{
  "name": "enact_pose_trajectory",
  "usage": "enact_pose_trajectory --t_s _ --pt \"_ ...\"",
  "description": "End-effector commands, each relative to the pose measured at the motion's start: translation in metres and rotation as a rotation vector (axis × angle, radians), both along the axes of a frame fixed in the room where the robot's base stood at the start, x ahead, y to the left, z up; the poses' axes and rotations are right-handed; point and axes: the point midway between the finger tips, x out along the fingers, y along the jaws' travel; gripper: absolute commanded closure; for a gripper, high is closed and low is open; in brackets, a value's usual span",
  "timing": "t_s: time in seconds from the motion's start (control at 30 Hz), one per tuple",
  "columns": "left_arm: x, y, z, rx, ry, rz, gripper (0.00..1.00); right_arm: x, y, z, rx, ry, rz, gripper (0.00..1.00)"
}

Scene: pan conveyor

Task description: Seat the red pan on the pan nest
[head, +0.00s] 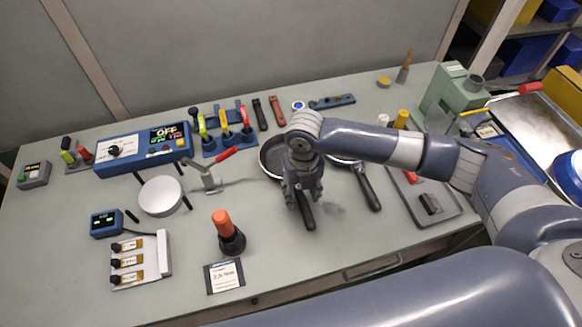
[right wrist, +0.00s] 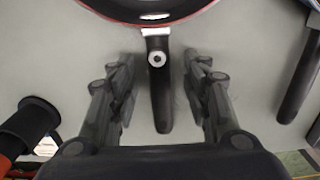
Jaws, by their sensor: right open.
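The red pan has a dark inside and a red rim, which shows at the top of the right wrist view (right wrist: 150,14). In the head view the red pan (head: 270,158) lies on the bench, partly hidden behind my right gripper (head: 303,200). Its black handle points toward the near side. My right gripper is open, its fingers apart on either side of the handle in the right wrist view (right wrist: 160,100), without visible contact. I cannot tell for sure which thing is the pan nest. My left gripper is not in view.
A second pan's black handle (head: 369,188) lies close to the right. A round pale disc (head: 160,196), a lever clamp (head: 212,180) and an orange-topped tool (head: 225,232) stand to the left. A blue control box (head: 144,150) is behind. Bare bench lies front of centre.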

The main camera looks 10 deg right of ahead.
Motion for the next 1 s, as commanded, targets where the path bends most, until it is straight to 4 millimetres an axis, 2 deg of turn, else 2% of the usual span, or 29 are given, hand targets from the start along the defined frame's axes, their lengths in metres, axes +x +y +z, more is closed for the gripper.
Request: enact_pose_trajectory --t_s 0.13,0.37,0.5,0.57,1.0 --pt "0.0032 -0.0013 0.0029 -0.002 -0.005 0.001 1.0 -0.0004 0.0007 -0.0123 0.0 -0.001 0.003 0.56" --pt "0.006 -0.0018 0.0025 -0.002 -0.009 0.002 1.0 -0.0002 0.0005 -0.0138 0.0 -0.002 0.002 0.56" --pt "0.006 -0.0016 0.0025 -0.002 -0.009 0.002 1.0 -0.0001 0.0005 -0.0136 0.0 -0.002 0.002 0.87" --pt "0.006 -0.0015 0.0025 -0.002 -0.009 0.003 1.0 -0.0001 0.0005 -0.0135 0.0 -0.002 0.002 1.0" --pt "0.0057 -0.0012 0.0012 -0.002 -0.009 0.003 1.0 0.0013 0.0007 -0.0095 0.001 -0.006 0.002 1.0"
